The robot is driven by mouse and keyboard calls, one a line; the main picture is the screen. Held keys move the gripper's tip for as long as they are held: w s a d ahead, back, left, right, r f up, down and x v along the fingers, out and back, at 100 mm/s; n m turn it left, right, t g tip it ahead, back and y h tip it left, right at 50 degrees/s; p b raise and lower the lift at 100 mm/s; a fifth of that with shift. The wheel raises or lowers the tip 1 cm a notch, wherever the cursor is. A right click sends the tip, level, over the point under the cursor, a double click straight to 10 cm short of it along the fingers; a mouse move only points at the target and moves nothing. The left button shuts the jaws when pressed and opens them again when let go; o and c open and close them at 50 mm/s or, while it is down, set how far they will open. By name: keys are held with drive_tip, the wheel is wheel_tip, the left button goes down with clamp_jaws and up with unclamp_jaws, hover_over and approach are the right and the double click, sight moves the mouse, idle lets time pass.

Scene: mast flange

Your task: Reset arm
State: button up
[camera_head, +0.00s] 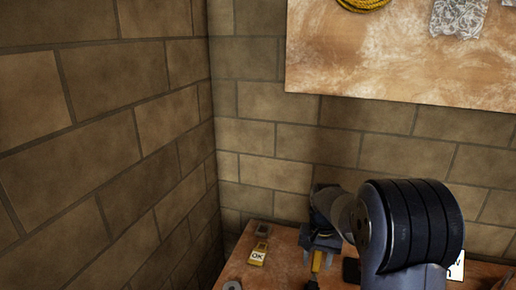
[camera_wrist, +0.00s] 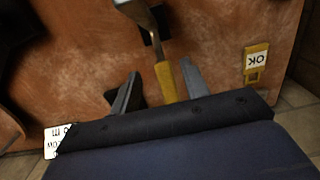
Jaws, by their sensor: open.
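My gripper (camera_wrist: 160,88) is open in the wrist view, its two fingers standing apart over a wooden tabletop. A tool with a yellow handle (camera_wrist: 166,82) and a metal shaft lies on the tabletop, and its handle shows between the fingers. I cannot tell how far above it the fingers are. In the head view, my gripper (camera_head: 318,246) is over the back part of the table, with the yellow handle (camera_head: 316,262) just below it. My arm hides part of the tabletop at the right.
A yellow tag marked OK (camera_wrist: 257,62) lies on the wooden table (camera_head: 285,240), left of my gripper in the head view. A white label (camera_head: 458,266) shows partly behind my arm. Brick walls meet at the corner. A wall board (camera_head: 400,60) holds yellow rope and chain.

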drive_tip(key=shift+s+a+f+t+b, duration=0.1)
drive_tip(key=shift+f+t+b, duration=0.1)
drive_tip(key=shift+t+b, duration=0.45)
drive_tip(key=t+h+b, duration=0.1)
drive_tip(key=t+b, duration=0.2)
drive_tip(key=b, duration=0.5)
approach(316, 267)
drive_tip(key=shift+s+a+r, duration=0.2)
drive_tip(key=shift+s, duration=0.3)
drive_tip(key=shift+s+a+r, duration=0.2)
drive_tip(key=shift+s+a, duration=0.05)
drive_tip(key=shift+s, duration=0.25)
drive_tip(key=shift+s+a+r, duration=0.2)
drive_tip(key=shift+s, duration=0.3)
